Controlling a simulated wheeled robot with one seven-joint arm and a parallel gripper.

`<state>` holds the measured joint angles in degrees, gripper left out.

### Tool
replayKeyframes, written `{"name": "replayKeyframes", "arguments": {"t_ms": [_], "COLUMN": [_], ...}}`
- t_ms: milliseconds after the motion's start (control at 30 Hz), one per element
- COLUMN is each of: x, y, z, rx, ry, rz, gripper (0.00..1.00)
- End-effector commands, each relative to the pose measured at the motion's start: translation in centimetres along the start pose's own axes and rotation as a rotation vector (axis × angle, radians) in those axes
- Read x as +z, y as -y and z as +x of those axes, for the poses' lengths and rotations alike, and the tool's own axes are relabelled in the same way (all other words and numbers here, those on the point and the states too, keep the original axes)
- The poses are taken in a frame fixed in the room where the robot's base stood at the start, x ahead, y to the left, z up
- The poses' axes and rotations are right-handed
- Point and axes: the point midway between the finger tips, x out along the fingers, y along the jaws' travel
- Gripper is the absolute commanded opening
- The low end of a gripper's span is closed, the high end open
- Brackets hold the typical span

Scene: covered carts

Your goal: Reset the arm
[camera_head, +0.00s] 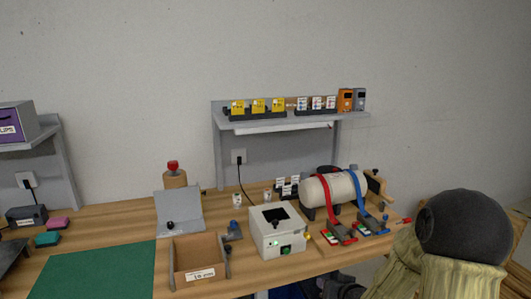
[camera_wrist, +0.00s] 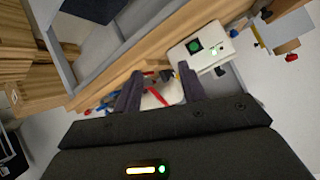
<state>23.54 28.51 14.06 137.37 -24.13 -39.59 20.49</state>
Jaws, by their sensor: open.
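My gripper (camera_wrist: 160,70) shows in the wrist view with its two dark fingers apart and nothing held between them. Beyond the fingers, the white cylinder (camera_wrist: 165,93) with red and blue straps is partly hidden by them. In the head view I cannot make out my gripper.
The wooden bench (camera_head: 215,213) carries a white box (camera_head: 281,229) with a green button, an open wooden tray (camera_head: 200,262), a grey sloped panel (camera_head: 180,208) and a green mat (camera_head: 95,273). A wall shelf (camera_head: 280,128) holds yellow and white cards and two small devices.

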Motion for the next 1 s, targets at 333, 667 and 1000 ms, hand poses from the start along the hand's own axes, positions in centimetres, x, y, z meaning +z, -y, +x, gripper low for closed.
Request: {"name": "replayKeyframes", "arguments": {"t_ms": [333, 667, 1000], "x": [2.3, 5.8, 6.4], "y": [2.3, 5.3, 5.5], "z": [-10.1, -19.7, -20.4], "rx": [0.224, 0.256, 0.254], "ry": [0.372, 0.677, 0.708], "rz": [-0.152, -0.166, -0.163], "gripper": [0.41, 0.41, 0.41]}}
